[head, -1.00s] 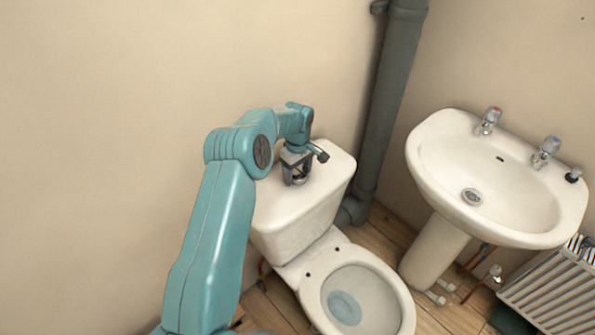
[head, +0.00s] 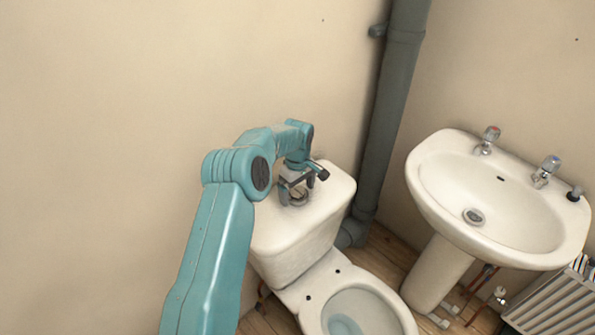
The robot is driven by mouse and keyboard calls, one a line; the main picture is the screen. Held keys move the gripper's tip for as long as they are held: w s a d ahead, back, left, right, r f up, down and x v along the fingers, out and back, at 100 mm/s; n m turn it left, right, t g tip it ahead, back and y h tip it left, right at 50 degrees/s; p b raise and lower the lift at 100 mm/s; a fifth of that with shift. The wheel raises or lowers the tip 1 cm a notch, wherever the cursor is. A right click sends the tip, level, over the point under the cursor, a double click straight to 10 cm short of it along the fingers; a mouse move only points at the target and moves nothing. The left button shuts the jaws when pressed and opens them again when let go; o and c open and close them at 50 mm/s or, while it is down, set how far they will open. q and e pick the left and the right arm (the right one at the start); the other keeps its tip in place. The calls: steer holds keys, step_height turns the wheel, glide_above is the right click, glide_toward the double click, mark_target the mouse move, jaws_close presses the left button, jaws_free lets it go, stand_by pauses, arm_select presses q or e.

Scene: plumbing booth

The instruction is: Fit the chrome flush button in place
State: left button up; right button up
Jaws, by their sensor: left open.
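The chrome flush button (head: 297,198) shows as a small round metal piece on top of the white cistern lid (head: 325,195). My left gripper (head: 297,190) is right over it, pointing down, with its fingers spread open to either side of the button. The fingers and wrist partly cover the button, so I cannot tell how deep it sits in the lid or whether a finger touches it. My right gripper is out of view.
The toilet bowl (head: 355,310) stands in front of the cistern. A grey soil pipe (head: 390,110) rises close to the cistern's right. The wall is close behind the cistern.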

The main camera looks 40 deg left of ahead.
arm_select(q)
step_height(320, 180, up, 15)
stand_by(0.7)
steer(key=shift+d, duration=0.1)
